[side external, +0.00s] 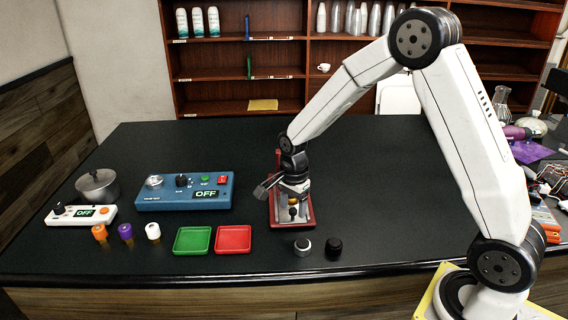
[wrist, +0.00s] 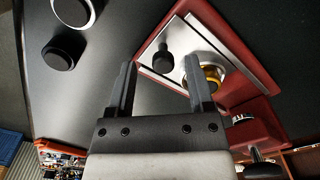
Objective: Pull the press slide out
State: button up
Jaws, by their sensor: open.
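The red press (side external: 308,221) stands on the black table beneath my gripper (side external: 292,183). In the wrist view its red frame (wrist: 245,92) carries a silver slide plate (wrist: 150,72) with an upright black knob (wrist: 163,60). A round metal part with a gold-coloured ring (wrist: 213,75) sits beside the knob, partly hidden by a finger. My gripper (wrist: 161,82) is open and empty. The knob shows in the gap between its two fingertips; I cannot tell how far below them it lies. In the side view my wrist hides part of the press.
Two round knobs (side external: 303,246) (side external: 334,246) stand in front of the press. Green (side external: 193,240) and red (side external: 233,239) trays, a blue control box (side external: 184,193), a white scale-like box (side external: 80,215) and a pot (side external: 97,186) are left.

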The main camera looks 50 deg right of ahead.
jog(key=shift+r, duration=3.4)
jog(key=shift+s+a, duration=0.1)
jog(key=s+a+f+n+t, duration=0.1)
jog(key=s+a+n, duration=0.1)
jog(key=s+n, duration=0.5)
jog(key=s+a+f+n+t, duration=0.1)
jog(key=s+a+n, duration=0.1)
jog(key=s+n, duration=0.5)
jog(key=n, duration=0.4)
jog(key=shift+s+f+t, duration=0.25)
jog(key=shift+f+t, duration=0.05)
jog(key=shift+f, duration=0.1)
